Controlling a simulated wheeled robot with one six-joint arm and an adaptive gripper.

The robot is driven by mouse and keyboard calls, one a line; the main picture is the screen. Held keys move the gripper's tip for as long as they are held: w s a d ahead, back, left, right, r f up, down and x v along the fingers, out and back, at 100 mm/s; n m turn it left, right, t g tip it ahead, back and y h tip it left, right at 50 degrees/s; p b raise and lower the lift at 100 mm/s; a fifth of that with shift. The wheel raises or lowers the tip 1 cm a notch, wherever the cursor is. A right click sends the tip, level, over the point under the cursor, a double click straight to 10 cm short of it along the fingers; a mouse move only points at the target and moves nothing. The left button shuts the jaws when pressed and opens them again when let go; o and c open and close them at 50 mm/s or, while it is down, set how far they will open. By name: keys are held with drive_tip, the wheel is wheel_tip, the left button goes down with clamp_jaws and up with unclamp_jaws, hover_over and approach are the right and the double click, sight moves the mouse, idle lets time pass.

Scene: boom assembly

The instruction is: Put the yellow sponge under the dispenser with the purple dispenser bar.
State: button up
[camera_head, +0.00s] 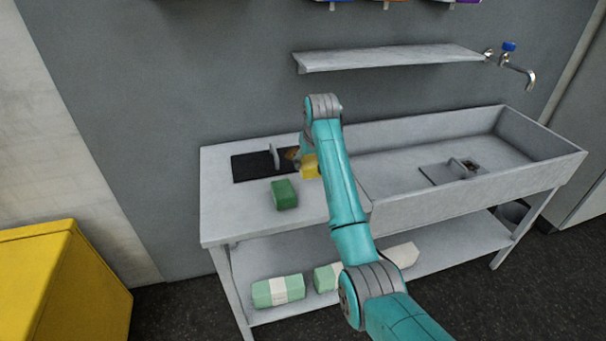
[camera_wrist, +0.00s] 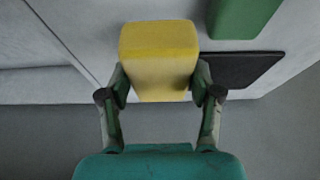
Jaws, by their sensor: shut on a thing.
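The yellow sponge (camera_head: 309,168) shows left of my forearm, over the metal counter. In the wrist view, the yellow sponge (camera_wrist: 160,48) sits between the fingers of my gripper (camera_wrist: 160,82), which is shut on its two sides. In the head view my arm hides most of the gripper. The dispenser with the purple bar (camera_head: 467,2) is cut off by the top edge, at the right of a row. Beside it are an orange bar (camera_head: 391,1) and a blue bar (camera_head: 335,1). The dispenser bodies are out of view.
A green sponge (camera_head: 284,194) lies on the counter (camera_head: 235,215), in front of a black mat (camera_head: 250,167). A wall shelf (camera_head: 390,59) runs below the dispensers, with a tap (camera_head: 518,68) at its right. The sink basin (camera_head: 405,160) is on the right.

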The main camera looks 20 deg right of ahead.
drive_tip(key=shift+f, duration=2.85)
drive_tip(key=shift+f, duration=0.15)
drive_tip(key=o, duration=0.9)
drive_tip(key=shift+o, duration=0.2)
